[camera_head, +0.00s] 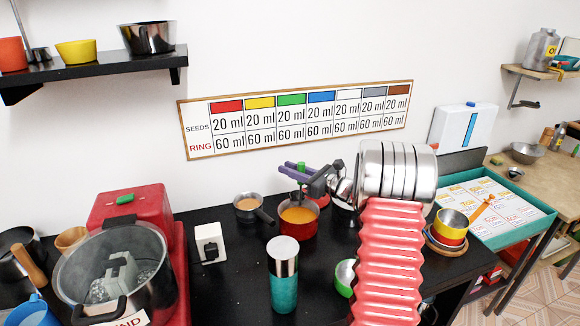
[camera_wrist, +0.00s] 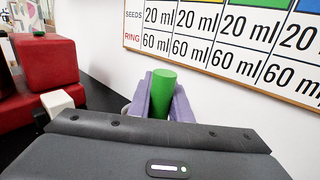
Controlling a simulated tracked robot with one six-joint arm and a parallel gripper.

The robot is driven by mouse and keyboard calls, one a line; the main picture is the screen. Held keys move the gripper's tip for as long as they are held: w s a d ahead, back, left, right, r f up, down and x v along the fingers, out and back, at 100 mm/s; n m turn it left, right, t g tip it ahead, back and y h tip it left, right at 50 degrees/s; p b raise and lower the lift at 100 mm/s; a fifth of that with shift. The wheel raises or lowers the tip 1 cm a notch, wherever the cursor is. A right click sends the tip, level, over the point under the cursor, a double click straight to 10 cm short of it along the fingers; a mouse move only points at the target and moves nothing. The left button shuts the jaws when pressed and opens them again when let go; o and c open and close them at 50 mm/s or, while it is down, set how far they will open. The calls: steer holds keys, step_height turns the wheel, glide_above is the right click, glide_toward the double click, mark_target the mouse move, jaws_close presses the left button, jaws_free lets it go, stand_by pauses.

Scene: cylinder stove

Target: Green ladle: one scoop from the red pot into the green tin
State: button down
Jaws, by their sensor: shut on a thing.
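The red pot (camera_head: 314,227) stands on the black counter, holding orange liquid. My gripper (camera_head: 300,168) is above its rear rim, with purple fingers shut on the green handle of the ladle. In the wrist view the green ladle's handle (camera_wrist: 163,95) stands upright between the purple fingers (camera_wrist: 160,98). The ladle's shaft points down toward the pot. Its bowl cannot be made out, and I cannot tell whether it is in the liquid. A metal-lined tin with a green outside, seemingly the green tin (camera_head: 343,290), stands nearer the front, partly hidden by my arm.
A small dark pan (camera_head: 247,215) stands left of the red pot. A teal cylinder with a silver top (camera_head: 283,290) stands in front. A white box (camera_head: 209,243) and a large clear-sided pot (camera_head: 155,285) are at left. Stacked yellow and red tins (camera_head: 451,232) are at right.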

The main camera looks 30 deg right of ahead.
mark_target(290, 195)
steer(key=shift+f, duration=5.25)
steer(key=shift+r, duration=0.1)
step_height(290, 195, up, 11)
